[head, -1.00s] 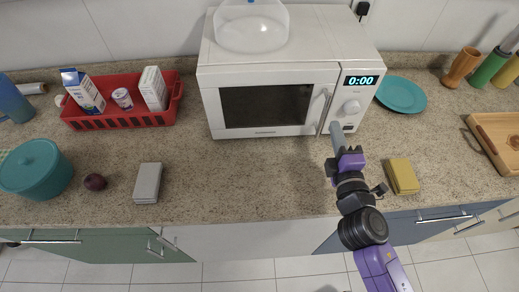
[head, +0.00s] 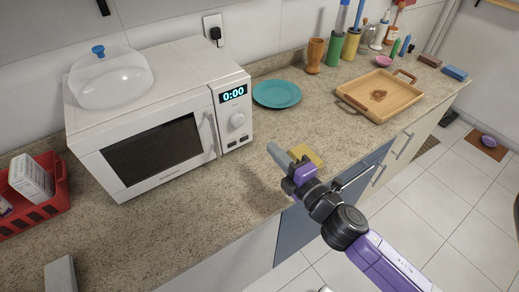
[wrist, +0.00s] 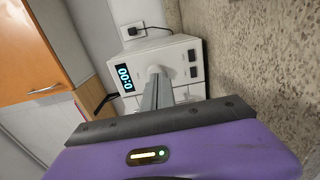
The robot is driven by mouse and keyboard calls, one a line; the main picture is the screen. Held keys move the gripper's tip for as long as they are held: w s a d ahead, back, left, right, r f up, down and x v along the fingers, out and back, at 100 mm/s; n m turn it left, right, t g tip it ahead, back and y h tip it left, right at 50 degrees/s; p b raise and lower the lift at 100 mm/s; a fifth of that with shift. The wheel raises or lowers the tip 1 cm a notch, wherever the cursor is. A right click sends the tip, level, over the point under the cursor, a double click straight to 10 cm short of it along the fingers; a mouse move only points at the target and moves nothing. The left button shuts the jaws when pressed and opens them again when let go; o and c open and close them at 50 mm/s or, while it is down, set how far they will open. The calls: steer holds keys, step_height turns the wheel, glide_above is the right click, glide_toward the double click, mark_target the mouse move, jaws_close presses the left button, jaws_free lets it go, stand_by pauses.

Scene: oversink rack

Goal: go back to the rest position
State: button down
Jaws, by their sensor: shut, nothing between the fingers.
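My gripper (head: 280,157) is shut and empty, held above the counter at the end of my purple and black arm. In the wrist view the shut fingers (wrist: 158,95) point toward the microwave's control panel. The white microwave (head: 160,120) stands left of the gripper in the head view, its door closed and its display reading 0:00. A gap of counter shows between the fingertips and the microwave. A yellow block-like item (head: 308,155) lies on the counter just behind the gripper, partly hidden by it.
A teal plate (head: 276,94) lies right of the microwave. A wooden tray (head: 360,108) sits farther right, with cups and bottles behind it. A clear dome (head: 110,82) rests on the microwave. A red basket (head: 45,215) is at far left. The counter's front edge runs below my arm.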

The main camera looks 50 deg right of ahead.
steer(key=shift+s+d, duration=0.15)
steer(key=s+a+r+m+y, duration=0.1)
steer(key=s+a+m+y, duration=0.45)
steer(key=a, duration=0.65)
steer(key=s+a+m+g, duration=0.1)
steer(key=s+a+m, duration=0.3)
steer(key=s, duration=0.4)
steer(key=s+a+m+g, duration=0.1)
steer(key=s+a+m, duration=0.3)
steer(key=s, duration=0.4)
steer(key=shift+s+a+f+m, duration=0.15)
steer(key=shift+s+f+m, duration=0.05)
steer(key=shift+m, duration=0.15)
